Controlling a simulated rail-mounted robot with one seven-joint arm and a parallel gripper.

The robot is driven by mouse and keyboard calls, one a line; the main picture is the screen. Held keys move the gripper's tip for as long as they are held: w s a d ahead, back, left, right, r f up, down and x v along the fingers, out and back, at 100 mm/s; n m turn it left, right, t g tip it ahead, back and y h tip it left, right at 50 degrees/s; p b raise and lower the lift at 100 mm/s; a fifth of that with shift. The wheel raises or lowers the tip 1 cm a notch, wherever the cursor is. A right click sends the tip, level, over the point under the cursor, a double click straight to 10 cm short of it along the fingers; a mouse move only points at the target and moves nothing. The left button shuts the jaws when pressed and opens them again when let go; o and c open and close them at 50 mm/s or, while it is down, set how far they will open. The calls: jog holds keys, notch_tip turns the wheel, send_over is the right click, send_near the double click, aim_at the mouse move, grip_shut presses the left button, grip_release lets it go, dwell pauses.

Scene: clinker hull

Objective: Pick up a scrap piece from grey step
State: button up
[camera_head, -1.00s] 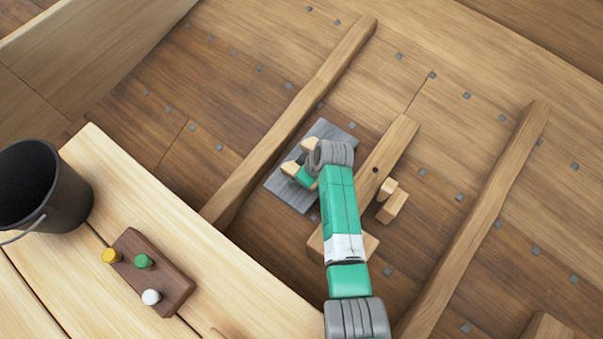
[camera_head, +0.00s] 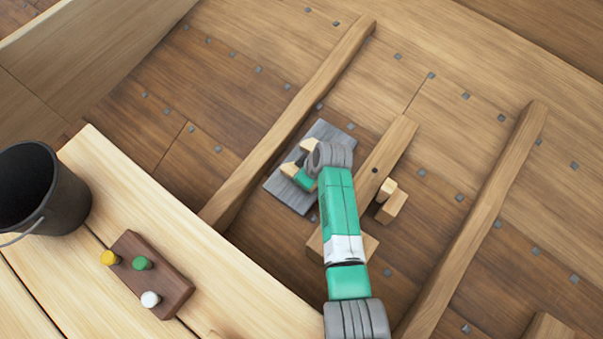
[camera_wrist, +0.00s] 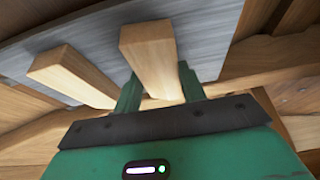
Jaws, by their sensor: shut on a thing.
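The grey step (camera_head: 328,133) is a flat grey board on the hull planking, left of the middle frame in the head view. It also shows across the top of the wrist view (camera_wrist: 210,30). My gripper (camera_wrist: 160,88) is over the step, its two green fingers closed on the sides of a pale wooden scrap piece (camera_wrist: 150,55). I cannot tell whether this piece touches the step. A second scrap piece (camera_wrist: 72,75) lies beside it to the left, apart from the fingers. In the head view my wrist hides part of the step and my gripper (camera_head: 302,178).
Wooden ribs (camera_head: 290,125) (camera_head: 480,220) cross the hull on both sides. Small wooden blocks (camera_head: 391,207) sit right of my arm by the middle frame. A black bucket (camera_head: 70,200) and a dark peg block (camera_head: 165,283) stand on the pale bench (camera_head: 220,265) at lower left.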

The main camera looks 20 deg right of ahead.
notch_tip(320, 180, up, 10)
jog(key=p, duration=0.4)
jog(key=shift+r, duration=0.25)
